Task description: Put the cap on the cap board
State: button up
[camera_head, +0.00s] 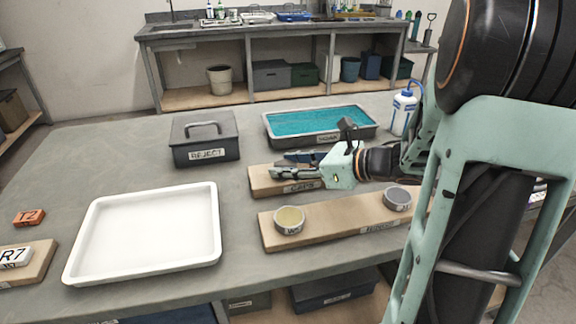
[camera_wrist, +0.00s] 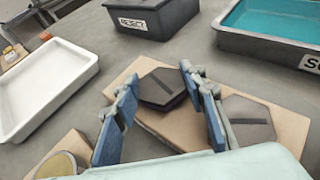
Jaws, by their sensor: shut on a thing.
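The cap board (camera_head: 262,185), a wooden board labelled CAPS, lies mid-table; it also shows in the wrist view (camera_wrist: 116,92). My gripper (camera_head: 280,173) is over its left part. In the wrist view my gripper (camera_wrist: 160,78) has its blue-padded fingers on either side of a dark hexagonal cap (camera_wrist: 160,88) with a slot across its top, and is shut on it. The cap is at or just above the board; I cannot tell whether it touches. A second dark hexagonal cap (camera_wrist: 248,118) lies at the board's right, outside the fingers.
A front board (camera_head: 330,232) carries a yellow-filled cup (camera_head: 289,219) and a grey-topped cup (camera_head: 397,197). A white tray (camera_head: 150,235) stands left, a REJECT box (camera_head: 204,140) and a teal-filled tub (camera_head: 318,124) behind. A white bottle (camera_head: 403,112) stands back right.

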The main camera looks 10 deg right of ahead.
jog(key=shift+s+f+b, duration=0.1)
jog(key=shift+f+b, duration=0.3)
jog(key=shift+b, duration=0.1)
jog(key=shift+f, duration=0.15)
jog(key=o, duration=1.1)
jog(key=shift+s, duration=0.1)
jog(key=o, duration=0.3)
jog(key=shift+f, duration=0.1)
jog(key=shift+d+r+p, duration=0.1)
jog(key=shift+r+p, duration=0.35)
jog(key=shift+p, duration=0.2)
jog(key=v, duration=0.4)
jog(key=p+v, duration=0.1)
jog(key=v, duration=0.7)
jog(key=shift+r, duration=0.3)
